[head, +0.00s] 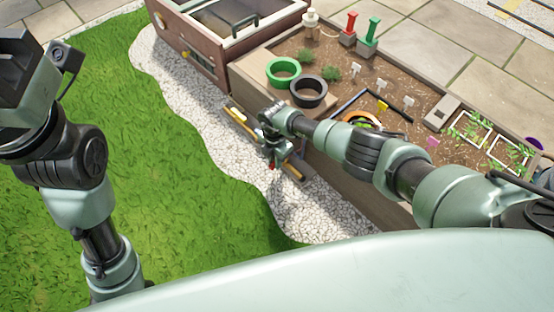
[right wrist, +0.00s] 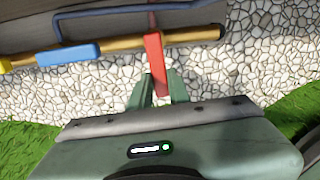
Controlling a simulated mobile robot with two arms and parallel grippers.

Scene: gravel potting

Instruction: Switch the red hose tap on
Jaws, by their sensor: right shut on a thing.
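A brass-yellow pipe (right wrist: 118,46) runs along the front of the planter, low above the white gravel. It also shows in the head view (head: 236,113). The red tap handle (right wrist: 154,58) sits near the pipe's right end in the wrist view and points across the pipe, toward my gripper. A blue handle (right wrist: 68,54) lies along the pipe further left. My right gripper (right wrist: 157,92) is shut on the red handle's free end, one finger on each side. In the head view my right gripper (head: 271,160) reaches down beside the planter. My left gripper's fingers cannot be made out.
A blue-grey bar (right wrist: 140,14) runs above the pipe. Grass lies left.

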